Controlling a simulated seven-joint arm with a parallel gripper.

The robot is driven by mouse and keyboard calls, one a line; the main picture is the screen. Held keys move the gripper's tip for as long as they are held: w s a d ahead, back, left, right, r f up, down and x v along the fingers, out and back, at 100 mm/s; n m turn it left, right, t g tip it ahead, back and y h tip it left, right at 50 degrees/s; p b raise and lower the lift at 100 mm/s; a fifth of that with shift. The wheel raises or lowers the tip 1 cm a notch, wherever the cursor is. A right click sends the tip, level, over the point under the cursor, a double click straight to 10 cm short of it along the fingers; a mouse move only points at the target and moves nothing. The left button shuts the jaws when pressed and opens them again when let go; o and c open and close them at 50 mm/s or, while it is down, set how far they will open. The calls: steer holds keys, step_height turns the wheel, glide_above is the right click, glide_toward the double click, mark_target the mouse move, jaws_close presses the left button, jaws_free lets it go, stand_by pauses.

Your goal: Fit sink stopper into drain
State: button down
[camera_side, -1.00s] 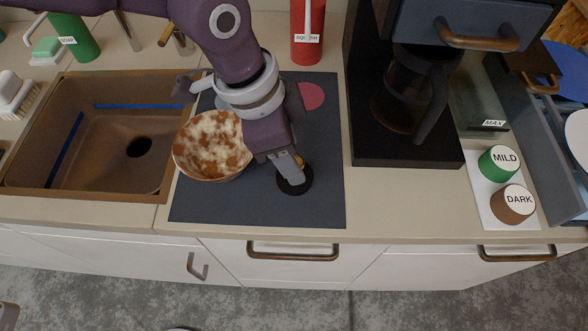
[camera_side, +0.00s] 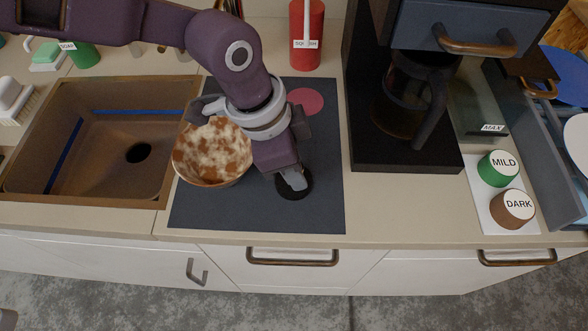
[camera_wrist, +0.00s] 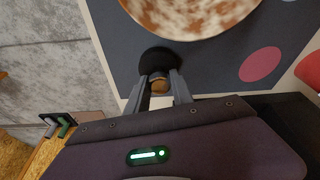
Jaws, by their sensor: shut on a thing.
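The sink stopper (camera_side: 297,190) is a black disc on the dark mat, right of the bowl. In the wrist view the black disc (camera_wrist: 158,60) shows beyond my fingertips, with a brass-coloured knob (camera_wrist: 159,86) between the fingers. My gripper (camera_side: 296,181) reaches down over the stopper and is shut on its knob; it also shows in the wrist view (camera_wrist: 159,84). I cannot tell whether the disc touches the mat. The drain (camera_side: 138,153) is a dark round hole in the floor of the brown sink (camera_side: 90,165) at the left.
A brown-and-white mottled bowl (camera_side: 212,155) stands on the dark mat (camera_side: 250,212), between stopper and sink. A coffee machine (camera_side: 400,155) stands to the right. A red bottle (camera_side: 306,25) and a pink disc (camera_side: 305,101) are behind. The sink is empty.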

step_height(320, 180, up, 10)
steer(key=shift+f, duration=0.15)
steer(key=w+a+f+n+t+y, duration=0.1)
steer(key=w+a+n, duration=0.35)
steer(key=a, duration=0.65)
steer(key=w+a+f+n+t, duration=0.1)
steer(key=w+a+n, duration=0.2)
steer(key=w+a, duration=0.5)
steer(key=s+a+f+n+y, duration=0.1)
steer(key=a+f+n, duration=0.15)
steer(key=a, duration=0.95)
steer(key=s+a+f+n, duration=0.1)
steer(key=s+a+n, duration=0.15)
steer(key=a, duration=0.85)
steer(key=w+f+m, duration=0.2)
steer(key=f+m, duration=0.2)
steer(key=f, duration=0.3)
steer(key=w+d+f+m+g+h, duration=0.1)
steer(key=w+f+m, duration=0.1)
steer(key=f+m, duration=0.2)
steer(key=w+d+f+m+g+h, duration=0.1)
steer(key=w+f+m, duration=0.2)
steer(key=f, duration=0.7)
steer(key=shift+m, duration=0.75)
steer(key=shift+f, duration=0.2)
